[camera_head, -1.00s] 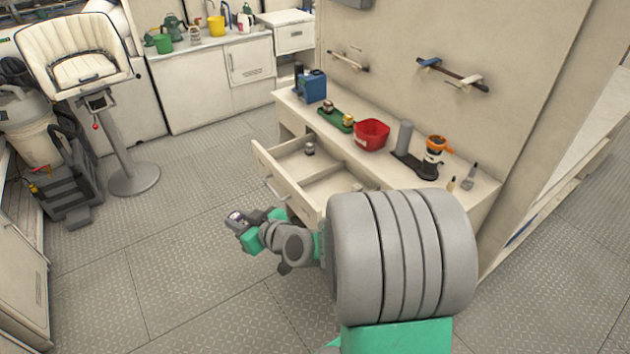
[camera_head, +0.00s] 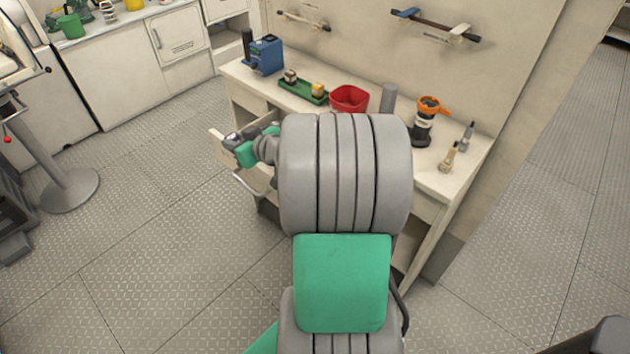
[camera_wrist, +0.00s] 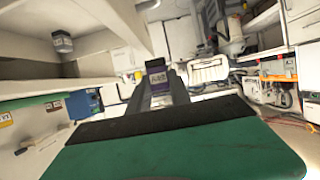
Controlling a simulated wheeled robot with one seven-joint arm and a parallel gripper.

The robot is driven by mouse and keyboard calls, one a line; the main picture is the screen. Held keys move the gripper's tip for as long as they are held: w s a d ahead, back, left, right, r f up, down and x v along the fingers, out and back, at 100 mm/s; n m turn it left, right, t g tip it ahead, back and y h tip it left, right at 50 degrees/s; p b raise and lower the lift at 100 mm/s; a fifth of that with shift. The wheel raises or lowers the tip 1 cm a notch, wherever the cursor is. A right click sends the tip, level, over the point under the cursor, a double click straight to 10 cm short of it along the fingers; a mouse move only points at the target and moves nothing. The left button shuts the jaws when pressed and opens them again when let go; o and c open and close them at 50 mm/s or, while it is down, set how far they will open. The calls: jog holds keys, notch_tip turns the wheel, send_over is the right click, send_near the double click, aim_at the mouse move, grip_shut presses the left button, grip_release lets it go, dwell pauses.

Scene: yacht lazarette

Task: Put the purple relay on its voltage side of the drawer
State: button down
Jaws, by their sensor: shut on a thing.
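My gripper (camera_wrist: 157,88) is shut on the purple relay (camera_wrist: 157,72), a small block with a purple, marked face. In the head view my gripper (camera_head: 237,143) is at the left end of the open drawer (camera_head: 219,149), by its front panel; I cannot tell its exact height above the drawer. My arm hides most of the drawer's inside in the head view. In the wrist view, part of the drawer (camera_wrist: 85,12) fills the upper left, with another small grey relay (camera_wrist: 62,42) in one compartment.
On the bench stand a blue box (camera_head: 266,55), a green tray (camera_head: 301,91) with two small relays, a red bin (camera_head: 349,98), a grey cylinder (camera_head: 388,97) and an orange-topped black device (camera_head: 424,122). The floor left of the drawer is clear.

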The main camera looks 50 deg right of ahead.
jog(key=s+d+f, duration=0.6)
jog(key=d, duration=0.1)
jog(key=s+d+f, duration=0.2)
jog(key=d+f, duration=0.1)
jog(key=d, duration=0.1)
jog(key=shift+s+f, duration=0.25)
jog(key=shift+s, duration=0.15)
notch_tip(320, 180, down, 3)
jog(key=shift+s+d+r+p, duration=0.1)
jog(key=shift+p, duration=0.3)
jog(key=shift+f, duration=0.35)
jog(key=c, duration=1.2)
grip_release()
jog(key=shift+r, duration=0.25)
jog(key=v, duration=1.1)
jog(key=shift+s+r, duration=0.1)
jog(key=shift+s, duration=0.3)
